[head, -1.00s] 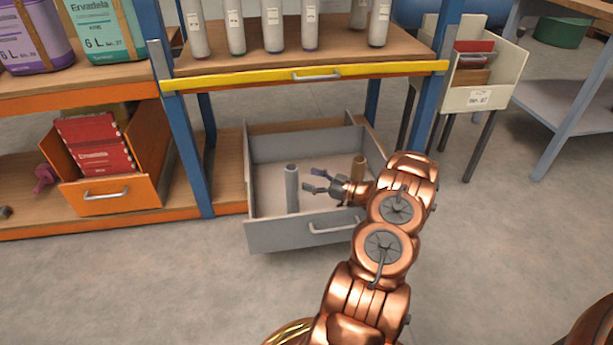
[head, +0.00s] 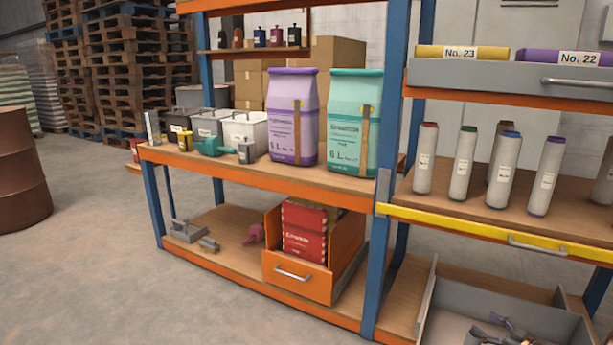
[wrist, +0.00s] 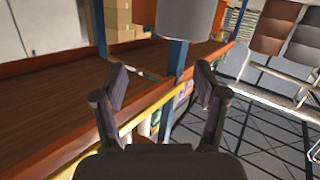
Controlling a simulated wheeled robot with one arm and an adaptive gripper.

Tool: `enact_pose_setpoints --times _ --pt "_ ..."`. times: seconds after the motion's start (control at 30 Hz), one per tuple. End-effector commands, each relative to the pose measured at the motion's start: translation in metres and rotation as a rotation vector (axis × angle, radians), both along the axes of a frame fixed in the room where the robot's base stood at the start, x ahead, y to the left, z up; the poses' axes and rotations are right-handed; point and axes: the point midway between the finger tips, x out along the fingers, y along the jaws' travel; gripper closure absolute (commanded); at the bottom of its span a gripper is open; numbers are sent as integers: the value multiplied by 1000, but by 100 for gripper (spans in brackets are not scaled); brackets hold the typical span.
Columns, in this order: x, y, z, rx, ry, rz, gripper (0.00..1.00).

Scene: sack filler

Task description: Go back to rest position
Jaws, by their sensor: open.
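My gripper (wrist: 162,90) is open, with its two dark fingers spread apart and nothing between them in the wrist view. In the head view the fingers (head: 496,326) show at the bottom edge, over the open grey drawer (head: 428,300). The rest of my arm is out of the head view. A grey cylinder (wrist: 184,18) is at the top of the wrist view, beyond the fingers and apart from them.
The shelf holds a purple bag (head: 293,118), a teal bag (head: 351,115) and several capped tubes (head: 463,165). An orange bin (head: 292,273) sits on the lower shelf. A blue post (head: 392,200) stands left of the drawer.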

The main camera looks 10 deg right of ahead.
Motion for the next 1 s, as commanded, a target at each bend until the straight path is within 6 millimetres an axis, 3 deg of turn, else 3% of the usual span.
enact_pose_setpoints --times 0.03,0.2,0.5,0.77,1.0 --pt "13 -1 25 -28 18 -20 28" --pt "47 -6 81 -111 91 -114 28" --pt "85 3 183 -226 227 -286 28" --pt "91 32 267 -277 356 -419 28" --pt "72 75 336 -291 490 -520 28"
